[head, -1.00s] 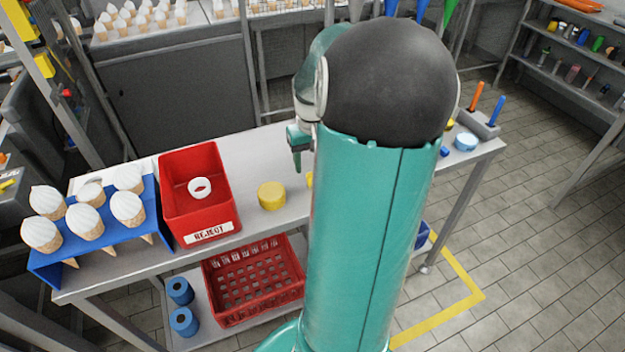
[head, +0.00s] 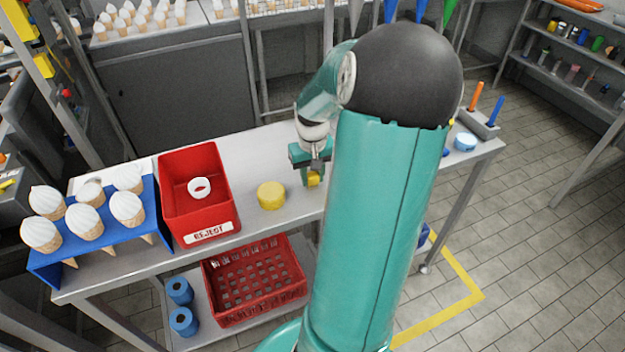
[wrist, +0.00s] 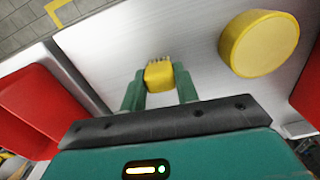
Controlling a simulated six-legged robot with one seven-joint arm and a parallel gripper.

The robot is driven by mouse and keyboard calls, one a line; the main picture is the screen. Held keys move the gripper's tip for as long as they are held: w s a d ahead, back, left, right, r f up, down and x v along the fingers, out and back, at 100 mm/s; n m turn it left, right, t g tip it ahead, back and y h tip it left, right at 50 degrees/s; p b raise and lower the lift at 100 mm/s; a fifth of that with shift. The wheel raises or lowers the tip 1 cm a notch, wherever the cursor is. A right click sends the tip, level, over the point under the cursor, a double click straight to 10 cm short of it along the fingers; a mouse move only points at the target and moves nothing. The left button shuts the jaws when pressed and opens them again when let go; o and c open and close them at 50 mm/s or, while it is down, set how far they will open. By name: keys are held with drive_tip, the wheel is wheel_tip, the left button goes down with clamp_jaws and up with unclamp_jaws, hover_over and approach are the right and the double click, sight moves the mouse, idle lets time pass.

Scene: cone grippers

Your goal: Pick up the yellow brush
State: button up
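The yellow brush (wrist: 159,76) has a small block-like body with pale bristles along its far edge in the wrist view. It also shows in the head view (head: 313,180), low beside the tabletop, partly hidden by my gripper. My gripper (wrist: 160,76) has its two green fingers apart, one on each side of the brush. In the head view my gripper (head: 313,177) points down over the brush. The fingers are very close to the brush sides; firm contact does not show.
A yellow round tub (head: 271,195) stands close by on the metal table (head: 250,150). Left of it are the red reject bin (head: 203,217) and a blue cone rack (head: 150,205). A tool holder (head: 478,125) stands at the table's right end.

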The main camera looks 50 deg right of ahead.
sight(313, 173)
drive_tip(key=shift+r, duration=0.15)
drive_tip(key=shift+r, duration=0.25)
wheel_tip(313, 173, up, 2)
drive_tip(key=shift+r, duration=0.1)
drive_tip(key=shift+w+a+r, duration=0.15)
drive_tip(key=shift+a+r, duration=1.5)
drive_tip(key=shift+a, duration=0.7)
drive_tip(key=shift+w+a+r, duration=0.15)
drive_tip(key=shift+a+r, duration=1.55)
drive_tip(key=shift+a, duration=0.6)
drive_tip(key=shift+w+a+r, duration=0.15)
drive_tip(key=shift+a+r, duration=1.5)
drive_tip(key=shift+a, duration=0.7)
drive_tip(key=o, duration=0.3)
drive_tip(key=shift+c, duration=1.2)
